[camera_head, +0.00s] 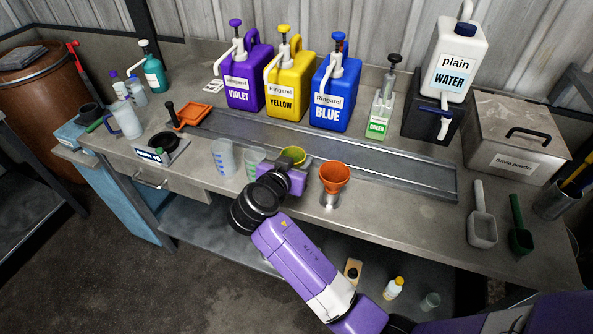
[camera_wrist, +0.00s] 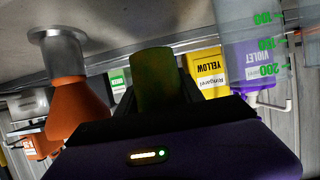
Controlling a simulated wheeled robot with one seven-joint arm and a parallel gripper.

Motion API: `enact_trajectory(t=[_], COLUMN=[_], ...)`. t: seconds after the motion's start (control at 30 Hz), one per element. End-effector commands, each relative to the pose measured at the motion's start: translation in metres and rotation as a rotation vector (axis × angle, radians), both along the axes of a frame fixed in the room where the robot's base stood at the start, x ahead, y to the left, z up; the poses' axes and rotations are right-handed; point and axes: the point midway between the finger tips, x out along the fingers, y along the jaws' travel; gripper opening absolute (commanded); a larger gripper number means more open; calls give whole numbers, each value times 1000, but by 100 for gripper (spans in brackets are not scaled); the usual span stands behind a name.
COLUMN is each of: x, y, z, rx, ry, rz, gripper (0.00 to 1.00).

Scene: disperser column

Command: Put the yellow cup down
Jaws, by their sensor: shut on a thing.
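The yellow cup (camera_head: 293,155) is at the front of the bench, between a clear measuring beaker and an orange funnel. My gripper (camera_head: 291,162) is shut on it. In the wrist view the cup (camera_wrist: 158,80) looks dark olive and stands between the dark fingers of my gripper (camera_wrist: 157,92). That view is upside down. My gripper and wrist hide the cup's lower part in the head view. I cannot tell whether its base touches the bench.
The orange funnel (camera_head: 335,177) on its metal stand is close on the right. Clear beakers (camera_head: 223,157) (camera_head: 255,163) stand on the left. A metal channel (camera_head: 400,172) runs behind, before the violet, yellow and blue jugs. Bare bench (camera_head: 395,205) lies right of the funnel.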

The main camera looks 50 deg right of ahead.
Motion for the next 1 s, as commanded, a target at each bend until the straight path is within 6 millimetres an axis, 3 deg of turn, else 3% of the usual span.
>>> enact_trajectory(t=[0.33, 0.77, 0.8, 0.9, 1.0], x=[0, 0, 0, 0, 0], y=[0, 0, 0, 0, 0], z=[-41, -48, -48, -47, -47], rx=[0, 0, 0, 0, 0], ry=[3, 0, 0, 0, 0], rz=[0, 0, 0, 0, 0], gripper=[6, 6, 46, 66, 66])
